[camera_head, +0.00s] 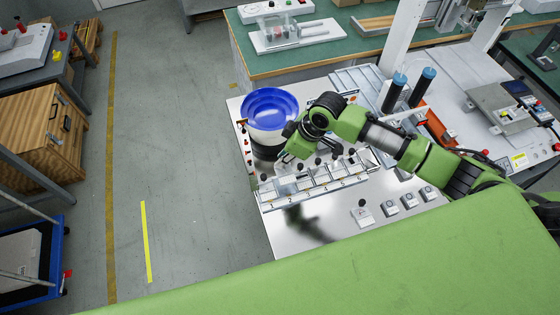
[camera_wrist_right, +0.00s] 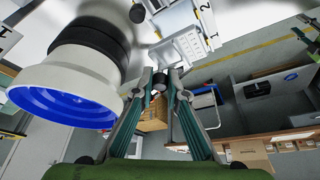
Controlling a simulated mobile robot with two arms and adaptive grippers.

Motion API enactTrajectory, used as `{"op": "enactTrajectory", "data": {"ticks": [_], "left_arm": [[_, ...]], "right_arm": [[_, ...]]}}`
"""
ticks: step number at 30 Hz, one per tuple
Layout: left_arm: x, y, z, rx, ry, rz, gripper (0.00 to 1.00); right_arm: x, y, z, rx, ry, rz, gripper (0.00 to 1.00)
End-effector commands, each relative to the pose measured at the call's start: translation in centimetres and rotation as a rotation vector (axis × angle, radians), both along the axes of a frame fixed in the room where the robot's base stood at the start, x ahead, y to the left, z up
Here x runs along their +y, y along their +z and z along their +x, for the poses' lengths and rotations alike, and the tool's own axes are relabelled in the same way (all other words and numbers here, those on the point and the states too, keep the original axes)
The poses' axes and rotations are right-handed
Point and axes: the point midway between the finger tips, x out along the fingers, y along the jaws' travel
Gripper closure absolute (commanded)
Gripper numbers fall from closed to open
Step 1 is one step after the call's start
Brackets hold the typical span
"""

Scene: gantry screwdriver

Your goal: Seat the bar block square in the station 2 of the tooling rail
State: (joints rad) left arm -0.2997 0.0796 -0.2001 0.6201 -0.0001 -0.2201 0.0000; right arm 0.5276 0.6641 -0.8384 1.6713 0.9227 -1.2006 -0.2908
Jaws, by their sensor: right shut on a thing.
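The tooling rail (camera_head: 312,186) is a pale metal strip with numbered stations and black-knobbed levers. Its station 2 (camera_head: 284,190) is near the left end. My right gripper (camera_head: 284,155) is above and behind that end, beside the blue bowl. In the right wrist view its two fingers (camera_wrist_right: 165,82) are closed together on a small dark thing, which I take for the bar block; its shape and tilt are unclear. The rail's numbered end (camera_wrist_right: 192,40) is beyond the fingertips there, with a visible gap. My left gripper is not in view.
A blue bowl on a white and black base (camera_head: 270,104) stands close behind the rail's left end, and is large in the wrist view (camera_wrist_right: 70,88). Several small button boxes (camera_head: 408,200) stand at the front right. The metal table in front of the rail is mostly clear.

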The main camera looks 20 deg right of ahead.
Motion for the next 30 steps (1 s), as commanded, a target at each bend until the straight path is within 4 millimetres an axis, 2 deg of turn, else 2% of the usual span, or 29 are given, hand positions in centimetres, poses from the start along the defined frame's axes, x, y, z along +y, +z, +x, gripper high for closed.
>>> {"op": "enactTrajectory", "data": {"ticks": [14,21,30], "left_arm": [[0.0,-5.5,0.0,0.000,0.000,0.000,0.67],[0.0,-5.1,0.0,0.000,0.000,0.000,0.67],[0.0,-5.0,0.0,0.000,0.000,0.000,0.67]], "right_arm": [[0.0,-5.0,0.0,-0.002,0.000,0.000,1.00],[0.0,-5.7,0.0,-0.002,0.001,0.000,1.00],[0.1,-5.7,0.0,-0.002,0.001,0.000,1.00]]}}
